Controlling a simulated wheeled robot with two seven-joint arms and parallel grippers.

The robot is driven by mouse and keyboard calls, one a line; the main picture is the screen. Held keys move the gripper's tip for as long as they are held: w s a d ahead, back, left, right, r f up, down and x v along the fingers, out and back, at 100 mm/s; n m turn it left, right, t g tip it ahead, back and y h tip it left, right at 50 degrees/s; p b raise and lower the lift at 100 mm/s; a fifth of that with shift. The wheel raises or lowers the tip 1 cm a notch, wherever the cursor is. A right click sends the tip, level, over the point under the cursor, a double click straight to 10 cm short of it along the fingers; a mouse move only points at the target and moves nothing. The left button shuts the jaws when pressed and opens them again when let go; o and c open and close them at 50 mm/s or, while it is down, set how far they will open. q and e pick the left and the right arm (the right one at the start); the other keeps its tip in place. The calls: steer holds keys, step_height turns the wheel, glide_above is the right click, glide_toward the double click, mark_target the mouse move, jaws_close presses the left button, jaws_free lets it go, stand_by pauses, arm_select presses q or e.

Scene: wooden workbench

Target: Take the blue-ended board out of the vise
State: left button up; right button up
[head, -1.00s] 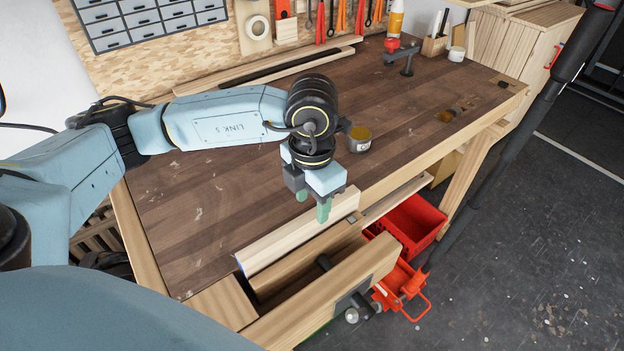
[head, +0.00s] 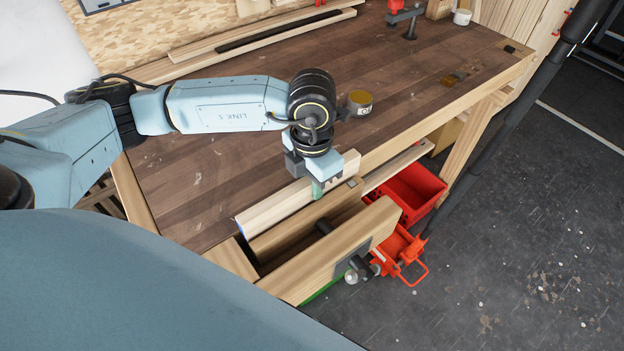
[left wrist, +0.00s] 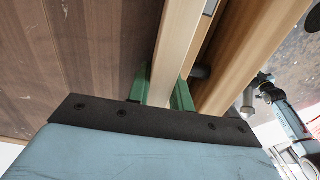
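The pale board (head: 275,211) with a blue end (head: 239,235) lies lengthwise along the bench's front edge, at the inner side of the wooden vise. The outer vise jaw (head: 335,262) stands apart from it across a gap. My left gripper (head: 318,188) is over the board's right part, pointing down. In the left wrist view its green fingers (left wrist: 164,90) stand on either side of the board (left wrist: 180,40) and look open, with little room; firm contact cannot be seen. The fingertips are partly hidden. My right gripper is not in view.
A small tin (head: 359,103) stands on the bench (head: 200,200) just behind the left wrist. A red crate (head: 413,192) and a red tool (head: 402,252) are below the bench to the right. The bench top left of the board is clear.

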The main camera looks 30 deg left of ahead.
arm_select(q)
jaws_close()
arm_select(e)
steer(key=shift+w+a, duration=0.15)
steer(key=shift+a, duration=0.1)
arm_select(q)
steer(key=shift+d, duration=0.1)
steer(key=shift+w+d, duration=0.25)
steer(key=shift+w, duration=0.2)
steer(key=shift+w+d, duration=0.2)
steer(key=shift+w, duration=0.25)
steer(key=o, duration=0.7)
jaws_free()
steer(key=shift+c, duration=0.2)
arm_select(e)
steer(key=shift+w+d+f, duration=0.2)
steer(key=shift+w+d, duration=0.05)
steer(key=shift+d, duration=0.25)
